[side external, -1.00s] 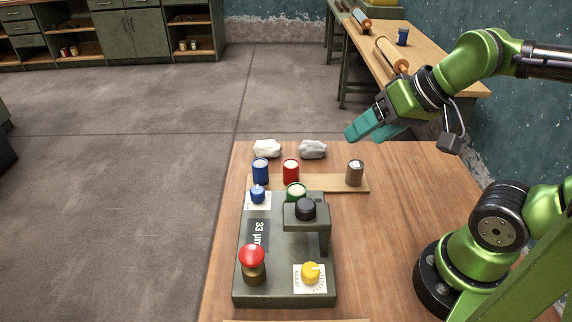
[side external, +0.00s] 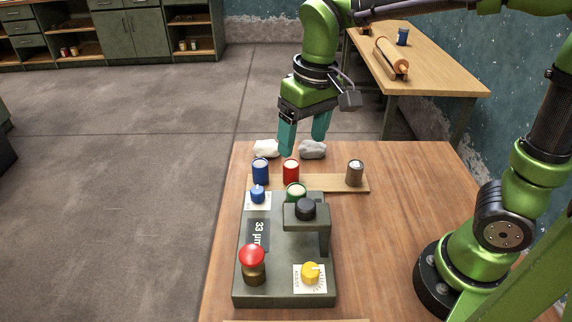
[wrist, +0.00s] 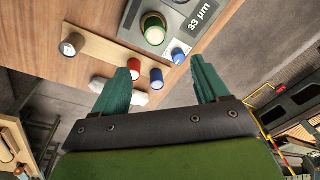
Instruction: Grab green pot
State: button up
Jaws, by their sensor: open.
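The green pot (side external: 296,190) stands at the back of the grey-green machine (side external: 270,292), partly hidden behind the machine's black-knobbed arm in the side external view. In the wrist view the green pot (wrist: 154,30) shows its pale round top, beyond my fingertips. My gripper (side external: 302,148) is open and empty, pointing down above the far edge of the table, behind the pots. In the wrist view my gripper's two teal fingers (wrist: 164,75) are spread apart, with the red pot (wrist: 157,79) showing between them.
A blue pot (side external: 261,172), the red pot (side external: 291,172) and a brown pot (side external: 355,173) stand along a wooden board (side external: 325,184). The table's right side (side external: 420,210) is clear.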

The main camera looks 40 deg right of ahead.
jog(key=w+r+g, duration=0.1)
jog(key=w, duration=0.1)
send_near(297, 189)
jog(key=shift+h, duration=0.4)
jog(key=f, duration=0.3)
jog(key=a+f, duration=0.1)
jog(key=f, duration=0.1)
jog(key=shift+w+f, duration=0.15)
jog(key=shift+f, duration=0.25)
jog(key=shift+d+f, duration=0.15)
jog(key=shift+f, duration=2.6)
jog(key=c, duration=1.2)
